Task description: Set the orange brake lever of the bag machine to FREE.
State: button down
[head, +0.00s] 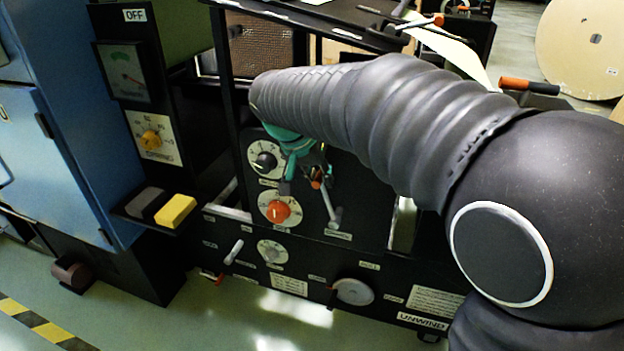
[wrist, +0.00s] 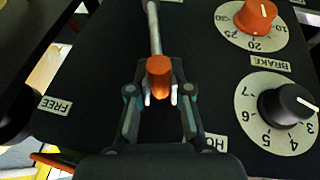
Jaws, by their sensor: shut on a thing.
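The brake lever's orange tip (wrist: 158,72) sits between the fingertips of my gripper (wrist: 160,92), which is shut on it. Its grey rod (wrist: 153,28) runs to the top edge of the wrist view. The FREE label (wrist: 55,104) is on the black panel to the left. A label partly hidden by my gripper, starting with HO (wrist: 214,142), is at lower right. In the head view my teal gripper (head: 308,168) is at the panel, and the lever's orange tip (head: 316,181) and rod (head: 331,207) show below it.
Beside the lever are a black knob (wrist: 285,104) and an orange dial knob (wrist: 256,14), with the BRAKE label (wrist: 270,64). A yellow block (head: 176,211) projects at the left. Another orange-handled lever (head: 528,86) and a kraft roll (head: 583,45) are at upper right.

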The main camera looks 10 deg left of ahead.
jog(key=shift+s+f, duration=0.1)
jog(key=shift+f, duration=0.1)
jog(key=c, duration=1)
grip_release()
jog(key=shift+r, duration=0.1)
jog(key=v, duration=1.2)
